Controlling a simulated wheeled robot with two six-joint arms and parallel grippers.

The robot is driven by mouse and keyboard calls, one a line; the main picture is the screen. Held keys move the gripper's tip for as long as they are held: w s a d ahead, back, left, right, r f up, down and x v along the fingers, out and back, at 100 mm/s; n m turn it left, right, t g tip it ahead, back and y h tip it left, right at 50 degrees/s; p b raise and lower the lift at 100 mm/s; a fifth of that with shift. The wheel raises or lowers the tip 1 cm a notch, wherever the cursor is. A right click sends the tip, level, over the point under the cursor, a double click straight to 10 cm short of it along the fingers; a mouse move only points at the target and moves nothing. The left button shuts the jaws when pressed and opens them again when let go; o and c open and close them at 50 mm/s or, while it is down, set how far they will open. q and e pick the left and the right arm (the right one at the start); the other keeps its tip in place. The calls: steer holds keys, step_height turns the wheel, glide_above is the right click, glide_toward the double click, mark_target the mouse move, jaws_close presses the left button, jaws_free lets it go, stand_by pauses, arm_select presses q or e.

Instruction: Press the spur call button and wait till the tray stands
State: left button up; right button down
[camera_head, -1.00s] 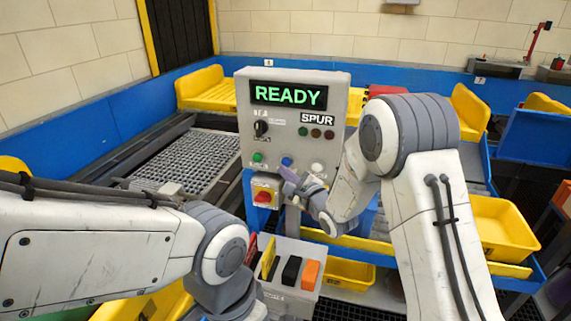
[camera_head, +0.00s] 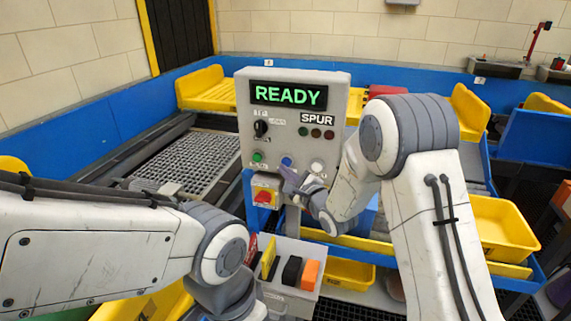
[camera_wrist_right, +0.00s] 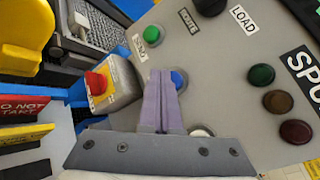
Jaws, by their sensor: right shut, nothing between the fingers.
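A grey control panel (camera_head: 290,125) stands in front of me with a green READY display (camera_head: 288,95) and a SPUR label. Its lower row holds a green button (camera_head: 257,157), a blue button (camera_head: 286,161) and a white button (camera_head: 317,167). My right gripper (camera_head: 284,173) is shut and empty, just below the blue button. In the right wrist view the closed fingertips (camera_wrist_right: 160,74) overlap the left edge of the blue button (camera_wrist_right: 179,80); whether they touch it I cannot tell. The white button (camera_wrist_right: 201,130) is partly hidden by the gripper.
A red knob on a yellow switch box (camera_head: 265,195) sits below the panel. A grey bin (camera_head: 290,247) with coloured cards stands beneath it. A grey mesh conveyor bed (camera_head: 195,160) lies left, a yellow tray (camera_head: 207,92) behind it. Yellow bins (camera_head: 503,228) stand right.

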steer(key=shift+w+d, duration=0.1)
steer(key=shift+w, duration=0.2)
steer(key=shift+w+d, duration=0.15)
steer(key=shift+w, duration=0.35)
stand_by(0.6)
steer(key=shift+s, duration=0.2)
steer(key=shift+s+a, duration=0.3)
steer(key=shift+s, duration=0.45)
